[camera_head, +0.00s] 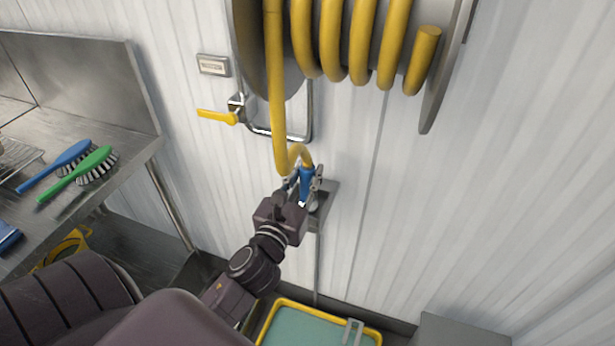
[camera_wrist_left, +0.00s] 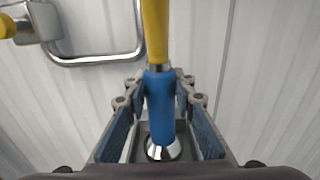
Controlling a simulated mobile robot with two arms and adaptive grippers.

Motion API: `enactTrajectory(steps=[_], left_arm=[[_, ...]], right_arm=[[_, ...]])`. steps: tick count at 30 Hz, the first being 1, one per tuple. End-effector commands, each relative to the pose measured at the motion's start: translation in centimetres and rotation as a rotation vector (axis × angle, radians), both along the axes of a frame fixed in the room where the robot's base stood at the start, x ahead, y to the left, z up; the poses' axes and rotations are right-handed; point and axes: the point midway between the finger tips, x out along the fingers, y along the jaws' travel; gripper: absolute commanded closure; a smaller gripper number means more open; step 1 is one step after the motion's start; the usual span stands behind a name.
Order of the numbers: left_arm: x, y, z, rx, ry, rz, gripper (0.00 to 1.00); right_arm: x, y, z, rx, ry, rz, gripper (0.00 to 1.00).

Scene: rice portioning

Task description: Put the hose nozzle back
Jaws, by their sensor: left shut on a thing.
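The blue hose nozzle (camera_head: 307,181) hangs upright at the lower end of the yellow hose (camera_head: 277,110), by the wall. In the left wrist view the nozzle (camera_wrist_left: 160,103) has a silver tip pointing down. My left gripper (camera_head: 304,184) is shut on the nozzle, with a finger on each side; it also shows in the wrist view (camera_wrist_left: 160,90). A grey metal holder (camera_head: 324,197) on the wall is right at the nozzle's lower end, partly hidden by my gripper. I cannot tell whether the tip sits fully in it. My right gripper is not in view.
The hose reel (camera_head: 441,75) is above, with a yellow-handled valve (camera_head: 217,116) and bent pipe to its lower left. A steel table (camera_head: 125,157) with a blue brush and a green brush (camera_head: 85,170) stands left. A yellow-rimmed teal bin (camera_head: 345,327) is below.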

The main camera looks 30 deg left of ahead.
Motion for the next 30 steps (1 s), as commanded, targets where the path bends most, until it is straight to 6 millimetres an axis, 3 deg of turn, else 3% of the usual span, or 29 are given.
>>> enactTrajectory(steps=[11, 12, 17, 27, 30], left_arm=[[0.0, 0.0, -0.3, 0.002, -0.005, -0.001, 1.00], [0.0, 0.0, -0.6, 0.001, -0.002, -0.001, 0.75], [0.0, 0.0, -0.5, 0.001, -0.001, -0.001, 0.59], [0.0, 0.0, 0.0, 0.001, -0.002, -0.001, 0.59], [-1.0, -0.3, -0.4, 0.001, 0.001, -0.001, 0.59]], right_arm=[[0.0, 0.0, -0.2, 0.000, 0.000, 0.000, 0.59], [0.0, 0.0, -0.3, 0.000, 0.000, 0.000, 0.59], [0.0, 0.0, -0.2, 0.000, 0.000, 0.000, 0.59], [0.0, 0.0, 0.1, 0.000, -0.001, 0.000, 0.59], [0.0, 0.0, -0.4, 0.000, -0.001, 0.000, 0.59]])
